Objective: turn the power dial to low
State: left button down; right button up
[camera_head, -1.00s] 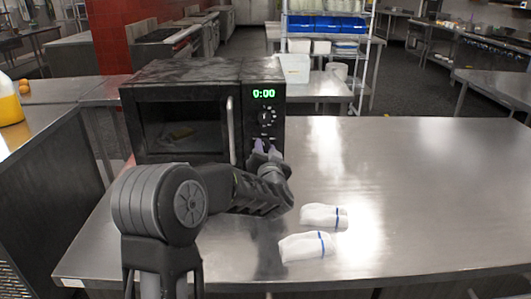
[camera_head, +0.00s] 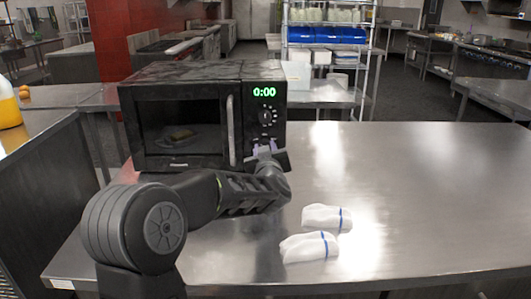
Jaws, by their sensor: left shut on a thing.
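A black microwave (camera_head: 180,125) stands on the steel table, with its door closed. Its control panel at the right has a green display (camera_head: 264,92) reading 0:00. An upper dial (camera_head: 266,117) with a pale pointer sits below the display. My left gripper (camera_head: 264,147) is at the lower part of the panel, shut on the lower dial there. The fingers cover most of that dial, so its setting cannot be read. My right gripper is out of view.
The steel table (camera_head: 420,190) is mostly clear to the right. Two white folded cloths (camera_head: 327,218) with blue stripes lie in front of the microwave, right of my left arm. A yellowish item shows behind the microwave's glass. A juice jug (camera_head: 8,108) stands at far left.

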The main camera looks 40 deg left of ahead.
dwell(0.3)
pick_arm(q)
jog(key=c, duration=1)
grip_release()
jog(key=shift+c, duration=0.2)
jog(key=shift+s+d, duration=0.1)
jog(key=v, duration=0.7)
jog(key=shift+s+d, duration=0.2)
jog(key=shift+s, duration=0.05)
jog(key=shift+r, duration=0.15)
